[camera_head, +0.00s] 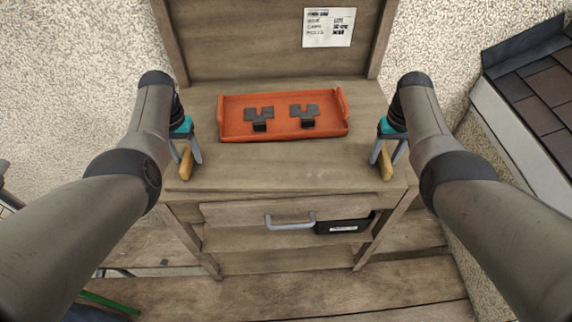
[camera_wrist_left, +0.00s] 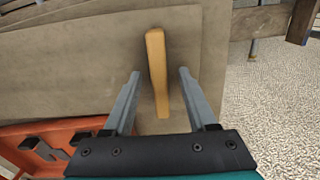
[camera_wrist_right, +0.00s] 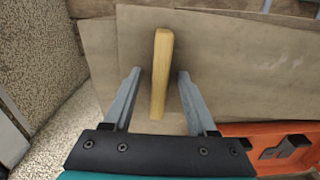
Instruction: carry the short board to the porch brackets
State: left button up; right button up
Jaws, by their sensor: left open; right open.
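Two yellow wooden bars, the left bar (camera_head: 186,165) and the right bar (camera_head: 384,165), stand out near the two front corners of the grey-brown bench top (camera_head: 285,165). I cannot clearly tell the short board apart from this wood. My left gripper (camera_head: 188,158) is open, its fingers on either side of the left bar (camera_wrist_left: 157,70), with gaps. My right gripper (camera_head: 387,158) is open around the right bar (camera_wrist_right: 161,72), also with gaps. The porch brackets are not clearly identified; two dark metal pieces (camera_head: 259,117) (camera_head: 305,115) lie in an orange tray (camera_head: 230,129).
A label sheet (camera_head: 330,27) is on the upright back panel. Below the bench top are a grey handle (camera_head: 290,225) and a black box (camera_head: 343,226). A dark tiled roof section (camera_head: 540,85) is at the right. Rough pale walls stand on both sides.

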pick_arm(q)
jog(key=shift+f, duration=0.1)
grip_shut()
pick_arm(e)
jog(key=shift+f, duration=0.1)
grip_shut()
dwell(1.1)
